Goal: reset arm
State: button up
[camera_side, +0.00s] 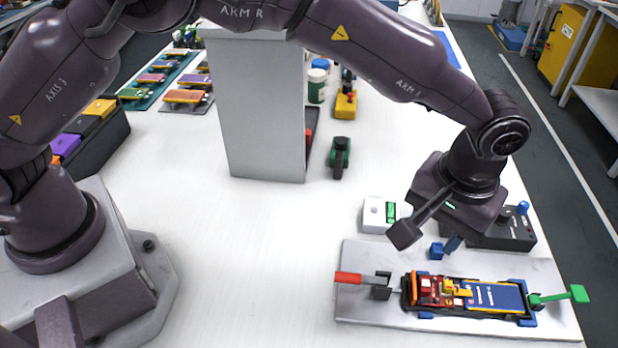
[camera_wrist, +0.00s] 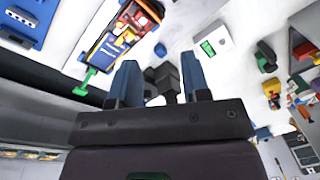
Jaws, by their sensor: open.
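My gripper (camera_side: 445,246) hangs above the back edge of a light plate (camera_side: 365,312) in the side view. Its two blue fingers (camera_wrist: 162,80) stand apart in the wrist view, and I see nothing held between them. On the plate is a dark fixture with blue corners, holding a blue pouch cell (camera_side: 497,296) beside a red and yellow part (camera_side: 432,290). A red-handled clamp (camera_side: 350,278) is at its left and a green-handled clamp (camera_side: 560,296) at its right. The fixture and cell (camera_wrist: 104,52) also show at upper left in the wrist view.
A white box with a green display (camera_side: 381,214) and a dark control box (camera_side: 512,232) stand behind the plate. A tall grey block (camera_side: 262,110) stands mid-table, with a green item (camera_side: 340,157) beside it. The white table left of the plate is clear.

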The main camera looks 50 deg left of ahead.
jog(key=s+a+r+m+t, duration=0.1)
jog(key=s+a+r, duration=0.5)
jog(key=a, duration=0.4)
jog(key=s+a+r+t, duration=0.2)
jog(key=s+a+r, duration=0.4)
jog(key=s+a, duration=0.2)
jog(key=s+a+r+m+t+h, duration=0.1)
jog(key=s+a+r, duration=0.5)
jog(key=a, duration=0.6)
jog(key=shift+s+r+m+t, duration=0.2)
jog(key=shift+s+m+t, duration=0.1)
jog(key=shift+s+t, duration=0.4)
